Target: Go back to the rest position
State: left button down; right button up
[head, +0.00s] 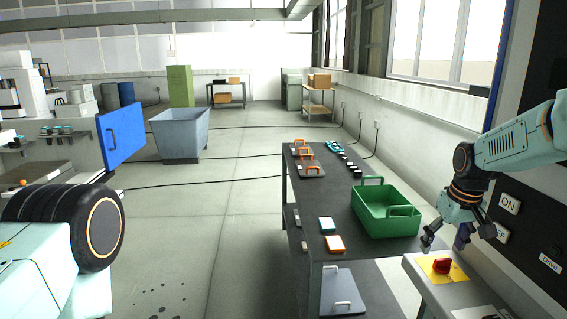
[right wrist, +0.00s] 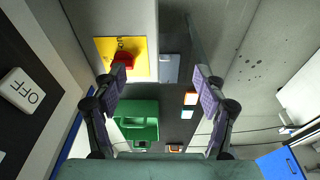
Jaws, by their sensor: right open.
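My right gripper (head: 450,240) hangs at the right of the head view, fingers pointing down.
A dark table (head: 317,253) holds a green bin (head: 385,222), orange-handled pieces and small blocks. A black panel with an ON button (head: 509,204) is close to my right arm. A grey tub (head: 180,135) and a blue door (head: 122,133) stand left. The middle floor is clear.

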jog(key=s+a+f+t+b, duration=0.1)
jog(key=s+a+f+b, duration=0.2)
jog(key=f, duration=0.5)
jog(key=s+a+f+m+t+b, duration=0.1)
jog(key=s+a+f+b, duration=0.2)
jog(key=f, duration=0.6)
jog(key=s+a+f+t+b, duration=0.1)
jog(key=s+a+f, duration=0.35)
jog(key=f, duration=0.35)
jog(key=s+a+f+g+b, duration=0.1)
jog(key=s+f+b, duration=0.3)
jog(key=s+f, duration=0.3)
jog(key=s+a+f+g+b, duration=0.1)
jog(key=s+f+b, duration=0.3)
jog(key=s, duration=1.1)
jog(key=s+a+f+g+b, duration=0.1)
jog(key=s+f+g+b, duration=0.2)
jog(key=s+f, duration=0.7)
jog(key=shift+s+f+b, duration=0.15)
jog(key=shift+s+b, duration=0.5)
jog(key=shift+b, duration=0.4)
jog(key=shift+w, duration=0.1)
